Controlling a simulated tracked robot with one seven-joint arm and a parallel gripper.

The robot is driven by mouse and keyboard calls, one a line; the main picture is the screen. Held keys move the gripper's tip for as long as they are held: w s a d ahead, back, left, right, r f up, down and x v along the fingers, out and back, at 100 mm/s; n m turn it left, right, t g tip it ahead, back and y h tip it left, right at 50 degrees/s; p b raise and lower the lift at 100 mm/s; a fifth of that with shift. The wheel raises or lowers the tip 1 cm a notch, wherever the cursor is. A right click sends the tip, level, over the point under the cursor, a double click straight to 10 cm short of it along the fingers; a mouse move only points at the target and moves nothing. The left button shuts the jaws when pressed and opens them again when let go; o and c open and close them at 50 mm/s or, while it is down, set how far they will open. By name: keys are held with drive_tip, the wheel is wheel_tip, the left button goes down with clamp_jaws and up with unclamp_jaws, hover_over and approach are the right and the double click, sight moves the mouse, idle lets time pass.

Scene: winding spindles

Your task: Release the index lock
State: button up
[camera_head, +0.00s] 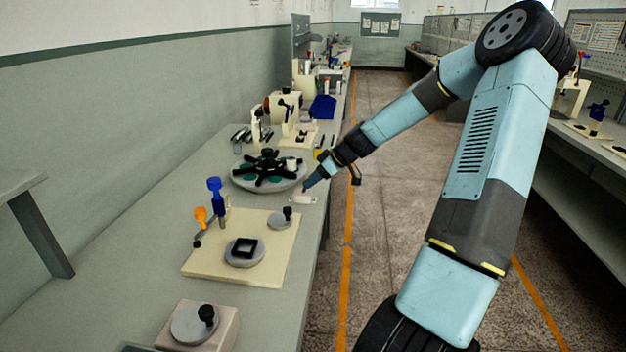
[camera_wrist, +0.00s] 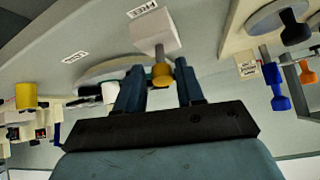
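The index lock appears to be a white block (camera_wrist: 155,32) with a grey shaft and a round ochre knob (camera_wrist: 162,76), at the bench edge. In the head view the white block (camera_head: 302,199) lies just below my gripper (camera_head: 311,181). In the wrist view my gripper (camera_wrist: 160,90) has its two fingers apart with the knob between them. I see a narrow gap on the knob's left; contact on its right cannot be told. A FREE label (camera_wrist: 142,9) lies beyond the block, and another label (camera_wrist: 75,57), likely LOCK, lies to the left.
A round grey plate with a black spoked hub (camera_head: 268,170) stands left of my gripper. A cream board (camera_head: 275,270) with blue and orange knobbed levers is nearer. A block with a grey disc (camera_head: 195,325) is nearest. Several fixtures crowd the bench behind. The aisle is clear.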

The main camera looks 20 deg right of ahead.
drive_tip(key=shift+o, duration=0.9)
drive_tip(key=shift+a, duration=0.1)
drive_tip(key=shift+r, duration=0.1)
drive_tip(key=v, duration=1.3)
drive_tip(key=shift+d, duration=0.3)
drive_tip(key=shift+s+a+r, duration=0.1)
drive_tip(key=shift+s+a, duration=0.05)
drive_tip(key=shift+s, duration=0.05)
